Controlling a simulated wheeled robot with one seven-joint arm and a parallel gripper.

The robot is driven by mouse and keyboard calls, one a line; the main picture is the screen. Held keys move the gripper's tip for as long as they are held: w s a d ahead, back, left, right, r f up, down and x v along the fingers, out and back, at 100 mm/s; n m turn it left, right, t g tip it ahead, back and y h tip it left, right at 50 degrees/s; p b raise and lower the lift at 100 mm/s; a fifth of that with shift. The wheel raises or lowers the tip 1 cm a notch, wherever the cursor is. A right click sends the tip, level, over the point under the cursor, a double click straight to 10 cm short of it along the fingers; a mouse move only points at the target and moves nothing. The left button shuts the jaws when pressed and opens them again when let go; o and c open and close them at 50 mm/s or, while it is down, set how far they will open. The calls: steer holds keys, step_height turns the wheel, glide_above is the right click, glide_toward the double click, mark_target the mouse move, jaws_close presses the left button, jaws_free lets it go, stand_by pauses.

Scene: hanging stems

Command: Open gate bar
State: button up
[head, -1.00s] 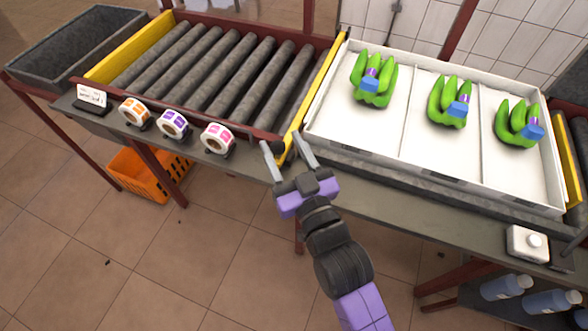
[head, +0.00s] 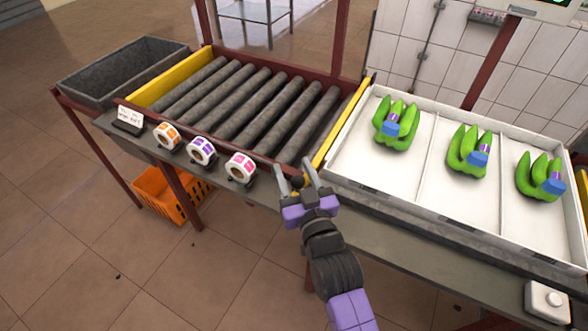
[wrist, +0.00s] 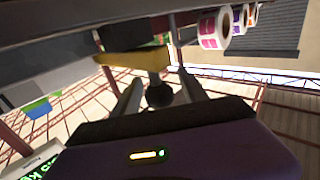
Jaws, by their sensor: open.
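The yellow gate bar (head: 338,123) lies between the roller bed and the white tray, its near end at the bench's front edge. A dark round knob (head: 297,181) is at that near end. My gripper (head: 296,167) is open, with one finger on each side of the knob. In the wrist view the knob (wrist: 159,93) sits between the two spread fingers, below the yellow bar (wrist: 128,59). I cannot tell whether either finger touches the knob.
The roller bed (head: 245,105) is empty. The white tray (head: 375,175) holds three green banana bunches (head: 397,125) with blue-purple bands. Several label rolls (head: 201,151) stand on the front ledge, left of my gripper. A white button box (head: 547,300) is at right.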

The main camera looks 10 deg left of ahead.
jaws_close()
stand_by(1.4)
